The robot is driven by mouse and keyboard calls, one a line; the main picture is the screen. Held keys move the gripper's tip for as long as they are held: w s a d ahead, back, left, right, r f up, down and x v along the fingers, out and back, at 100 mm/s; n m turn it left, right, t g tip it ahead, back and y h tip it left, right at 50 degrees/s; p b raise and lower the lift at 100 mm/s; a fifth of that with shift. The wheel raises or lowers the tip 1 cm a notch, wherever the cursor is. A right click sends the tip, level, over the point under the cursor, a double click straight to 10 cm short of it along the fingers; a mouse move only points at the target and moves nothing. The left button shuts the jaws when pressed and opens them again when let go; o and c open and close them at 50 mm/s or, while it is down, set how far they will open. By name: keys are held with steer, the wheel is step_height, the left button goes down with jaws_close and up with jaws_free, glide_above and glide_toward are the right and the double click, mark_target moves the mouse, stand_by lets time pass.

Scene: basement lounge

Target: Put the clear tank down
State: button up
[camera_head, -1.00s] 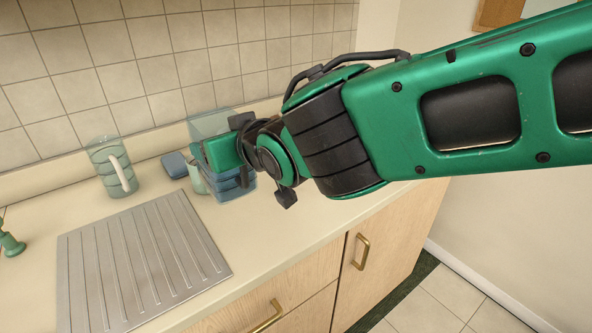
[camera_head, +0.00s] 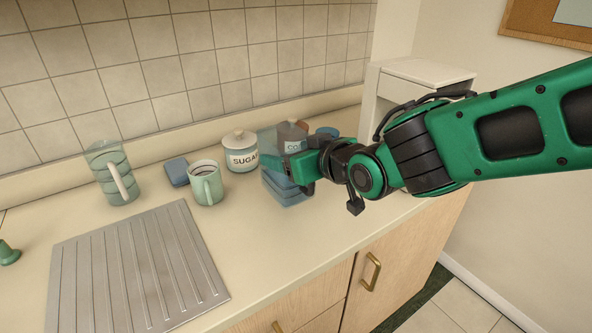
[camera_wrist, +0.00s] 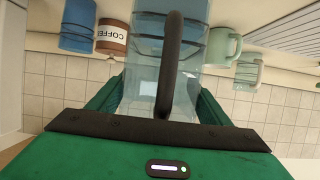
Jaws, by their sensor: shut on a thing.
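The clear tank (camera_head: 270,143) is see-through, with blue-tinted layers in its lower part. My gripper (camera_head: 300,166) is shut on it from the right, over the right part of the counter (camera_head: 262,232). The tank looks upright; I cannot tell whether its base touches the counter. In the wrist view the tank (camera_wrist: 145,55) sits between the two green fingers of my gripper (camera_wrist: 152,95), with a dark curved bar in front of it. My gripper hides part of its right side in the head view.
The sugar canister (camera_head: 240,153), green mug (camera_head: 206,184), blue sponge-like block (camera_head: 176,171) and ribbed jug (camera_head: 113,175) stand left of the tank. The coffee canister (camera_wrist: 112,38) and a blue container (camera_wrist: 78,28) are close behind it. A metal drainboard (camera_head: 135,265) lies front left.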

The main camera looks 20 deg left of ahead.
steer(key=shift+w+d+f, duration=0.15)
steer(key=shift+f, duration=0.65)
steer(key=shift+w+d+f, duration=0.15)
steer(key=shift+d+f, duration=0.05)
steer(key=shift+f, duration=0.55)
steer(key=shift+w+d+f, duration=0.15)
steer(key=shift+f, duration=0.65)
steer(key=shift+f, duration=0.1)
steer(key=o, duration=1.6)
steer(key=shift+s+d+r, duration=0.25)
steer(key=shift+d, duration=0.05)
steer(key=v, duration=1.1)
steer(key=shift+s+d, duration=0.1)
